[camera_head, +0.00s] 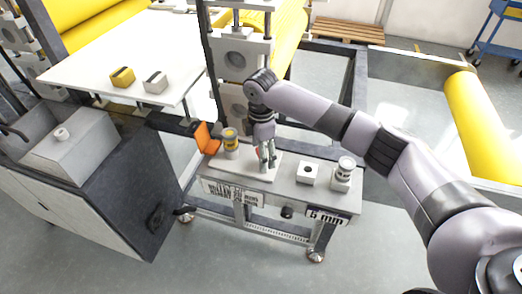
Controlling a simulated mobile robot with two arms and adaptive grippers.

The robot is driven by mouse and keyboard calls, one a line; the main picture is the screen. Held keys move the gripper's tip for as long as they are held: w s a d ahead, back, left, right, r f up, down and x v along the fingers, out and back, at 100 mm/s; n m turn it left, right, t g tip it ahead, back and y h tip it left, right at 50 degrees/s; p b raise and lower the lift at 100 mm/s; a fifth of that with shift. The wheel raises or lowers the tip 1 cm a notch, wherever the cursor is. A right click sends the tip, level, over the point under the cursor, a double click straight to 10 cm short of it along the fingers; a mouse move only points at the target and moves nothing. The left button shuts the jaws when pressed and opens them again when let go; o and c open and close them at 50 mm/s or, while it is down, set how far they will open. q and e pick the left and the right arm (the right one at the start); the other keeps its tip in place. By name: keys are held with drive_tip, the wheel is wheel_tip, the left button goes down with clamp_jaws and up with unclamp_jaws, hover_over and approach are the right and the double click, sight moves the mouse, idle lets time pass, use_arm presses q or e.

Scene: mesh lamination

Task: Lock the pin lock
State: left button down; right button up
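My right gripper (267,160) reaches down from the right arm onto a pale plate on top of the grey bench (323,196). Its fingers look close together, but whether they hold something is too small to tell. A small red part (258,153) shows just left of the fingers, mostly hidden by them. I cannot make out a pin lock for certain. A yellow and grey cylinder (230,143) stands left of the gripper, beside an orange bracket (207,138). My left gripper is not in view.
On the bench to the right are a white block with a dark hole (308,173) and a silver knob (345,164). A white table (100,62) carries a yellow block (122,77) and a grey block (155,82). A roller machine frame (236,62) rises behind the bench.

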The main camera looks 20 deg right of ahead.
drive_tip(key=c, duration=1.1)
drive_tip(key=shift+r+p, duration=0.15)
drive_tip(key=shift+p, duration=0.35)
drive_tip(key=shift+c, duration=0.2)
drive_tip(key=m+p, duration=0.4)
drive_tip(key=p, duration=0.1)
drive_tip(key=shift+r+p, duration=0.1)
drive_tip(key=shift+p, duration=0.2)
drive_tip(key=m+p, duration=0.2)
drive_tip(key=shift+m, duration=0.3)
drive_tip(key=shift+f+m+p, duration=0.2)
drive_tip(key=shift+m+p, duration=0.2)
drive_tip(key=shift+p, duration=0.05)
drive_tip(key=o, duration=1.1)
